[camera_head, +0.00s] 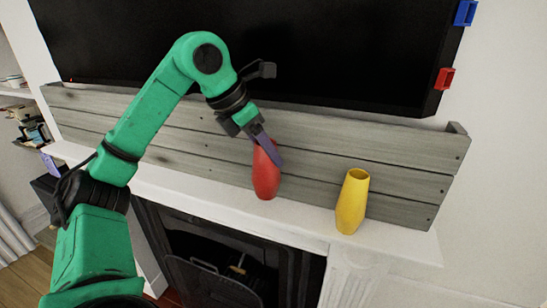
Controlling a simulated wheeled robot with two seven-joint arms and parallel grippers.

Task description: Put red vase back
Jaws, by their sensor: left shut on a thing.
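The red vase (266,182) is at the white mantel shelf, upright or nearly so, in front of the grey plank board. My left gripper (268,150) comes down from above and is shut on the upper part of the red vase, hiding some of its neck. I cannot tell whether the vase's base touches the mantel (300,224). A yellow vase (352,203) stands on the mantel to the right, apart from the red one. My right gripper is not in view.
The grey wooden planter board (400,160) runs along the back of the mantel, below a large black screen (340,50). A dark fireplace (215,262) opens below. The mantel between the two vases is clear.

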